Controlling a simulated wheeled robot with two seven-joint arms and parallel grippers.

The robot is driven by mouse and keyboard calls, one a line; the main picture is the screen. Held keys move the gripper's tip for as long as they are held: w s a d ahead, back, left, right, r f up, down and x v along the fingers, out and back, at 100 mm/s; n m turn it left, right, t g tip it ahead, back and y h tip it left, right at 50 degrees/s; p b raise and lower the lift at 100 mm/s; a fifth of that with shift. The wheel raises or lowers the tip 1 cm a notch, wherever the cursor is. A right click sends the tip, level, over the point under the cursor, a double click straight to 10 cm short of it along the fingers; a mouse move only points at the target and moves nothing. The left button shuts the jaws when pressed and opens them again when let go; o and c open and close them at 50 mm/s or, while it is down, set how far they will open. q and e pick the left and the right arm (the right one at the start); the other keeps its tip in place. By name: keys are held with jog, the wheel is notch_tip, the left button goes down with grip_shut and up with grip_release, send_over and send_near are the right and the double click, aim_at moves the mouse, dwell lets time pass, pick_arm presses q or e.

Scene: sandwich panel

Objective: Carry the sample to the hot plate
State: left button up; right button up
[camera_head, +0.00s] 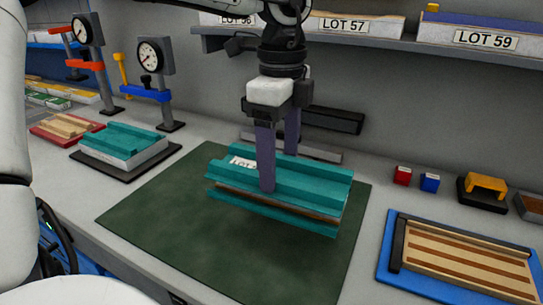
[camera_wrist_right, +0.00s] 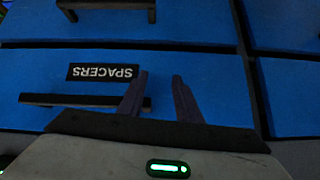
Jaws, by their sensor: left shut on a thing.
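The sample looks like a teal ribbed sandwich panel (camera_head: 310,188) with a brownish core edge and a white lot label partly hidden by a finger. My left gripper (camera_head: 278,170) is shut on it, one finger on the near side and one behind. The panel is over the dark green mat (camera_head: 170,225); I cannot tell whether it touches the mat. I cannot tell for sure which thing is the hot plate. My right gripper (camera_wrist_right: 160,76) shows only in the right wrist view, fingers apart and empty, in front of blue drawers.
A blue tray (camera_head: 405,284) with a brown-striped board lies at the right. Another teal panel (camera_head: 122,140) sits on a black plate (camera_head: 95,162) at the left, near two dial gauges (camera_head: 150,56). Small red (camera_head: 403,175) and blue (camera_head: 430,182) blocks stand behind. A shelf (camera_head: 365,42) runs above.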

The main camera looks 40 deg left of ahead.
aim_at(334, 186)
pick_arm(q)
jog(key=shift+w+d, duration=0.4)
jog(key=shift+d, duration=0.45)
jog(key=shift+w+d, duration=0.35)
jog(key=shift+d, duration=0.5)
jog(key=shift+w+d, duration=0.3)
jog(key=shift+d, duration=0.35)
jog(key=shift+w+d, duration=0.25)
jog(key=shift+d, duration=0.4)
jog(key=shift+w+d+p, duration=0.25)
jog(key=shift+w+d, duration=0.1)
jog(key=shift+d, duration=0.35)
jog(key=shift+w+d+p, duration=0.25)
jog(key=shift+w+d, duration=0.05)
jog(key=shift+d, duration=0.35)
jog(key=shift+w+d+p, duration=0.3)
jog(key=shift+d+p, duration=0.05)
jog(key=shift+d, duration=0.35)
jog(key=shift+w+d+p, duration=0.3)
jog(key=shift+d, duration=0.35)
